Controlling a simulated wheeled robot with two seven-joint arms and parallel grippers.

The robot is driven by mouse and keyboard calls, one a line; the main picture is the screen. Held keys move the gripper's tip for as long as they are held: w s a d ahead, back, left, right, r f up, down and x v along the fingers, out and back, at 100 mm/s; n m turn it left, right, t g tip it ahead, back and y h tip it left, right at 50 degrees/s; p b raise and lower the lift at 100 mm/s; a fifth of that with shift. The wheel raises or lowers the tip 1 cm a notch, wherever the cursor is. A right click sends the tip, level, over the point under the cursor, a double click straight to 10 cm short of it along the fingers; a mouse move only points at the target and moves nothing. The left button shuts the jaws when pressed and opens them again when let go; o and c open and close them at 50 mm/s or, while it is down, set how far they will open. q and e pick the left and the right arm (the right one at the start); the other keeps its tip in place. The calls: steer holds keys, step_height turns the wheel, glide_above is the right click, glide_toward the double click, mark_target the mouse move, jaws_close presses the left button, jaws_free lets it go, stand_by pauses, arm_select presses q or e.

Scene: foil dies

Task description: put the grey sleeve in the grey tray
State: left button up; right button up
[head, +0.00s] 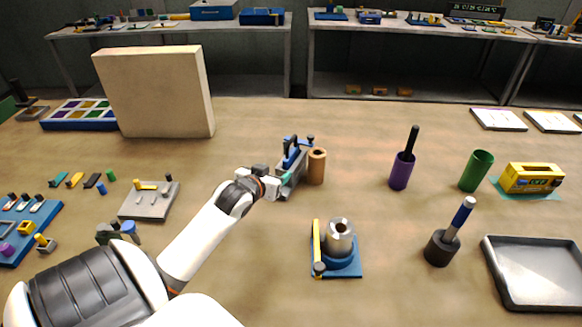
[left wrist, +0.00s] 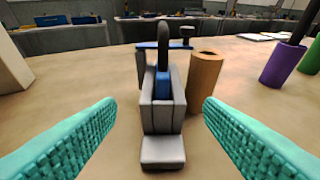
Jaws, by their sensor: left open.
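The grey tray (head: 537,300) lies flat and empty at the right edge. My left gripper (head: 284,180) is open, behind and left of the sleeve. In the left wrist view its teal fingers (left wrist: 160,104) are spread wide, with a grey and blue clamp device (left wrist: 162,105) ahead between them. The sleeve is outside that view. My right gripper is out of view.
A brown cylinder (head: 317,167) stands close right of the clamp device. A purple cup (head: 402,172) with a black rod, a green cup (head: 477,170), a dark holder (head: 440,250) with a blue-handled tool and a yellow box (head: 531,178) stand right. A beige block (head: 155,92) stands back left.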

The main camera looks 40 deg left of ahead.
mark_target(285, 166)
arm_select(q)
steer(key=x, duration=0.6)
steer(key=shift+w+d+p, duration=0.15)
steer(key=shift+d+p, duration=0.15)
steer(key=shift+w+a+f, duration=0.1)
steer(key=shift+w+a, duration=0.15)
steer(key=p+x, duration=0.1)
steer(key=x, duration=0.3)
steer(key=shift+w, duration=0.1)
steer(key=shift+w+a+f, duration=0.15)
steer(key=shift+w+f, duration=0.05)
steer(key=shift+w, duration=0.15)
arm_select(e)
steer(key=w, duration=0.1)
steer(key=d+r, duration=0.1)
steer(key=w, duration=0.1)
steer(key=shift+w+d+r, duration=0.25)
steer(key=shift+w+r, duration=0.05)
